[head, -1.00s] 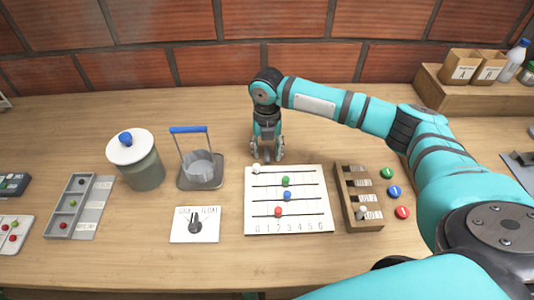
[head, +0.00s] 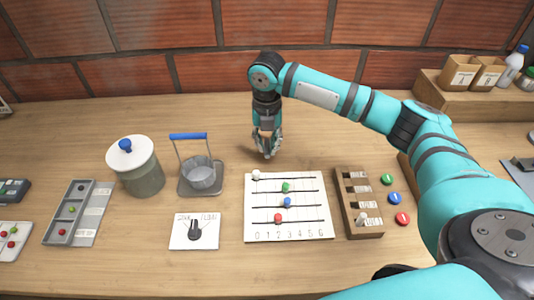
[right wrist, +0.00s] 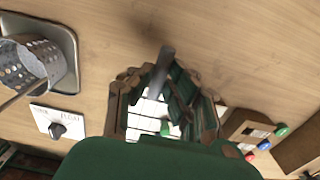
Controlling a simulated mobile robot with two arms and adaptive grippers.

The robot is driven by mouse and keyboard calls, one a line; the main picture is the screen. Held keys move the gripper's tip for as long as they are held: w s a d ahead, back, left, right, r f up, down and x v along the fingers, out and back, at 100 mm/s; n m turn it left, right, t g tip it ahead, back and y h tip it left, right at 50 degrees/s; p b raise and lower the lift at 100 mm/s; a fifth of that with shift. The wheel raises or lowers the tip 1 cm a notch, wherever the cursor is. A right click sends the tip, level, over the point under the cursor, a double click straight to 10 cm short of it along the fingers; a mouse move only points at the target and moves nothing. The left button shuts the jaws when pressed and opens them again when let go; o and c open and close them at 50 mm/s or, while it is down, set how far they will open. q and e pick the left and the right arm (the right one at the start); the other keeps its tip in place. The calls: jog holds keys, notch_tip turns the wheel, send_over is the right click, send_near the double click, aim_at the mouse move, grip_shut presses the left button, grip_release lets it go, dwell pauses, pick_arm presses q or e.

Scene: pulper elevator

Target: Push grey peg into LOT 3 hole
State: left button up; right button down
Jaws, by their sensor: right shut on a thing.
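My right gripper (head: 267,153) is over the bare tabletop behind the white board, pointing down. It is shut on the grey peg (right wrist: 162,68), which shows as a dark grey rod between the fingers in the right wrist view. In the head view the fingers mostly hide the peg. The wooden rack (head: 347,232) with a column of labelled holes stands right of the board, apart from the gripper. A pale peg (head: 363,218) stands in its front part. The hole labels are too small to read surely. My left gripper is not in view.
The white slider board (head: 322,228) with coloured beads lies between gripper and rack. Green, blue and red buttons (head: 395,198) sit right of the rack. A metal basket (head: 200,176), a lidded jar (head: 140,178) and a dial plate (head: 208,240) are to the left.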

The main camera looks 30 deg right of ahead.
aim_at(266, 151)
notch_tip(266, 151, up, 5)
jog(key=shift+f, duration=0.15)
jog(key=m, duration=0.1)
jog(key=s+a+m, duration=0.1)
jog(key=m, duration=0.1)
jog(key=shift+s, duration=0.15)
jog(key=s+a+m, duration=0.3)
jog(key=s+m, duration=0.4)
jog(key=m, duration=0.7)
jog(key=s+a+m, duration=0.3)
jog(key=s+m, duration=0.5)
jog(key=m, duration=0.5)
jog(key=shift+m+p, duration=0.4)
jog(key=shift+p, duration=0.05)
jog(key=shift+a, duration=0.15)
jog(key=shift+w, duration=0.1)
